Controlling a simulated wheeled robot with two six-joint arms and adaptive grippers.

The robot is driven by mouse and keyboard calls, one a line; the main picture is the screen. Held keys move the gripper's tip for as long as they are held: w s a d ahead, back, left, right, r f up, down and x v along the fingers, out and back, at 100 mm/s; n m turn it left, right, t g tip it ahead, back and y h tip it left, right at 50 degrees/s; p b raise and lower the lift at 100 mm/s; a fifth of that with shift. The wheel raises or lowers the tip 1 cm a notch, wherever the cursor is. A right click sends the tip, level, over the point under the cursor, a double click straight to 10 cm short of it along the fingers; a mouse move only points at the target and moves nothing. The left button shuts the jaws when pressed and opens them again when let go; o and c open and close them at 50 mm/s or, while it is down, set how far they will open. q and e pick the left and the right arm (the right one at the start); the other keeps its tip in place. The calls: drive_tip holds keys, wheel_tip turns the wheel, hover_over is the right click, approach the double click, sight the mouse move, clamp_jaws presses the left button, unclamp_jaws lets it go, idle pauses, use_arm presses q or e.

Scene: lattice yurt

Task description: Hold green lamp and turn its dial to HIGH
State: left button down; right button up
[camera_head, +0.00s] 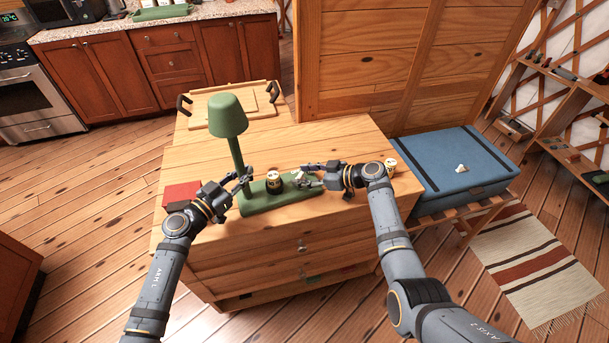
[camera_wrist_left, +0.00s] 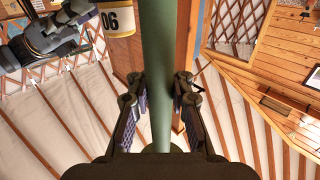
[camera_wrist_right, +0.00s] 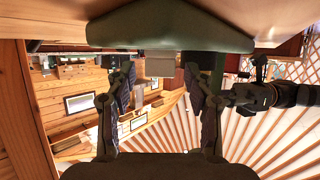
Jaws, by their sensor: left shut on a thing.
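The green lamp (camera_head: 229,117) stands upright on the wooden chest, its long green base (camera_head: 262,202) running to the right. My left gripper (camera_head: 244,183) is shut on the lamp's pole, which also shows between its fingers in the left wrist view (camera_wrist_left: 159,80). My right gripper (camera_head: 308,175) is at the right end of the base. In the right wrist view its fingers (camera_wrist_right: 162,85) are apart, with the green base (camera_wrist_right: 170,30) beyond them. A small grey block (camera_wrist_right: 160,67) shows between the fingers; I cannot tell if it is the dial. No dial marking is readable.
A dark can with a pale label (camera_head: 273,181) stands by the base between my grippers. Another can (camera_head: 391,166) is behind my right arm. A red item (camera_head: 181,192) lies at the left chest edge. A wooden tray (camera_head: 240,108) is behind; a blue box (camera_head: 455,165) stands right.

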clamp_jaws()
drive_tip(key=shift+s+f+m+t+h, duration=0.15)
drive_tip(key=shift+m+t+h, duration=0.15)
drive_tip(key=shift+m, duration=0.1)
drive_tip(key=shift+s+a+m+t+h, duration=0.1)
drive_tip(key=shift+m+t+h, duration=0.6)
drive_tip(key=shift+m+t, duration=0.4)
drive_tip(key=shift+o, duration=0.4)
unclamp_jaws()
drive_tip(key=v, duration=1.2)
